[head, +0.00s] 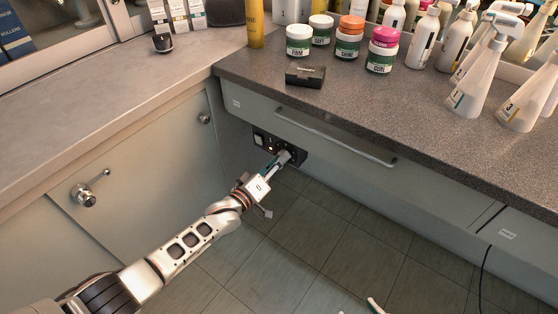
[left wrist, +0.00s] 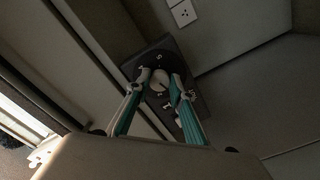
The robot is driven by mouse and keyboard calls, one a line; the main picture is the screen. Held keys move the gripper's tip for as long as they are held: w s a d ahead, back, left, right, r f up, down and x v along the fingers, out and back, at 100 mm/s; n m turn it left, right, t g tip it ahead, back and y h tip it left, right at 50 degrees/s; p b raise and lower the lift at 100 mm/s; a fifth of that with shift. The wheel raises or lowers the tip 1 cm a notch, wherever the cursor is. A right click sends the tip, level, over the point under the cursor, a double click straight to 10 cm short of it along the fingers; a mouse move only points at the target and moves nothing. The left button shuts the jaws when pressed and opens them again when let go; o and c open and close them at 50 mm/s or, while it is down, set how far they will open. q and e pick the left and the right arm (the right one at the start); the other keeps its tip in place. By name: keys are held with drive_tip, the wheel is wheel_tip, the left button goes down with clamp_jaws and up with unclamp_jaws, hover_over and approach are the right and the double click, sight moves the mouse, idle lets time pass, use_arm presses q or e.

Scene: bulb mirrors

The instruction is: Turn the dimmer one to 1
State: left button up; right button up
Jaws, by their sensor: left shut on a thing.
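A dark control panel (head: 264,143) is set in the grey cabinet front under the counter, and it fills the middle of the left wrist view (left wrist: 196,104). A pale round dimmer knob (left wrist: 160,84) sits on it. My left gripper (head: 284,157) reaches the panel, and its two fingertips (left wrist: 161,80) are shut on the knob from both sides. Small pale tips at the bottom edge of the head view (head: 375,305) seem to be my right gripper, mostly cut off.
A long drawer handle (head: 335,138) sticks out right of the panel. Jars (head: 348,38), spray bottles (head: 480,75) and a small black box (head: 305,76) stand on the dark counter above. A cabinet door with a round knob (head: 84,195) is at left. The tiled floor below is mostly clear.

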use_arm(q)
drive_tip(key=shift+n, duration=1.2)
drive_tip(key=o, duration=1.1)
drive_tip(key=v, duration=1.2)
